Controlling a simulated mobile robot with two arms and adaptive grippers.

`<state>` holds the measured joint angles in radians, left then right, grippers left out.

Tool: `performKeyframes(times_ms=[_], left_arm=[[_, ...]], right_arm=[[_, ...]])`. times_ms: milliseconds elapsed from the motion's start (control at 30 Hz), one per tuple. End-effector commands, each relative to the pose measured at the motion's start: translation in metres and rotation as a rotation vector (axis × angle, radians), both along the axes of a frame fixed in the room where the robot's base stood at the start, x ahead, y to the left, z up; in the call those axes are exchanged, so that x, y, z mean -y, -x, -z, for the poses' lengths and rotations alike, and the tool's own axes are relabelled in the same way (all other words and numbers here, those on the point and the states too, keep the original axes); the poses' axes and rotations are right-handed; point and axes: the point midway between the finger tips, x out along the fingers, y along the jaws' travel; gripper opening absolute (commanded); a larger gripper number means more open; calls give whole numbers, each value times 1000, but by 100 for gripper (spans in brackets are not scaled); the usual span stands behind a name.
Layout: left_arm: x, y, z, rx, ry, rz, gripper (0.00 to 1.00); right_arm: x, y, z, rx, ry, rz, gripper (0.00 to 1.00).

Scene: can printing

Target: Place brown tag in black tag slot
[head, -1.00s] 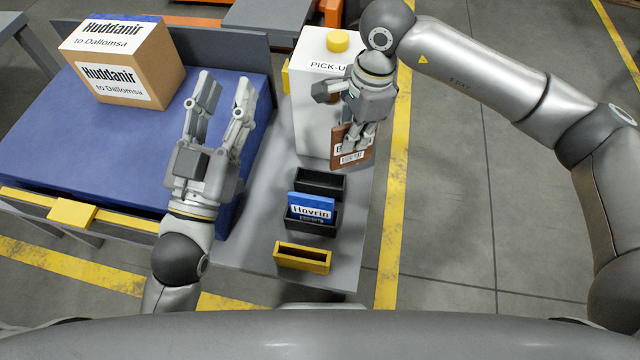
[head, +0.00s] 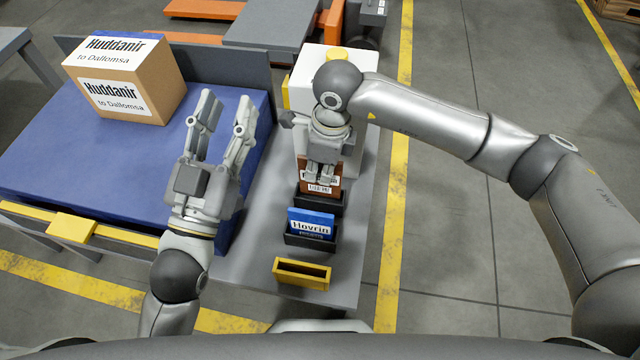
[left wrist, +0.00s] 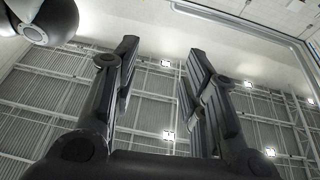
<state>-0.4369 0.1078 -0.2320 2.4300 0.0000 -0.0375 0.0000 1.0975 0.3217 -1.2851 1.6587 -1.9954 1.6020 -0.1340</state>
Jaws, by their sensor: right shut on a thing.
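The brown tag (head: 320,189) is upright in my right gripper (head: 322,178), which is shut on its upper part. The tag is at the rear black tag slot (head: 333,205), and its lower edge overlaps the slot's opening in the head view. I cannot tell how deep it sits, as the slot's inside is hidden. A second black slot (head: 311,245) in front holds a blue tag (head: 311,224) labelled Hovrin. My left gripper (head: 226,112) is open and empty over the blue surface. Its spread fingers also show in the left wrist view (left wrist: 158,85).
A yellow slot (head: 302,273) stands empty at the front of the grey table (head: 345,280). A white pick-up box (head: 362,75) with a yellow button stands behind my right gripper. A cardboard box (head: 140,92) sits on the blue surface (head: 70,150) at left.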

Motion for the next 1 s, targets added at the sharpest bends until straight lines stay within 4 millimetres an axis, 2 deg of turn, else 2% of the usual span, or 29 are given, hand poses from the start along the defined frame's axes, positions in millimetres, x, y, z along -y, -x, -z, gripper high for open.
performKeyframes(times_ms=[167, 500, 1000], left_arm=[[0, 4, -9, 56, 16, 4, 40], [-1, 27, -45, 284, 81, 16, 40], [-2, 33, -52, 331, 94, 18, 40]], right_arm=[[0, 0, 9, 0, 0, 0, 0], [0, 0, 44, 0, 0, -1, 0], [0, 0, 47, 1, 0, -1, 0]])
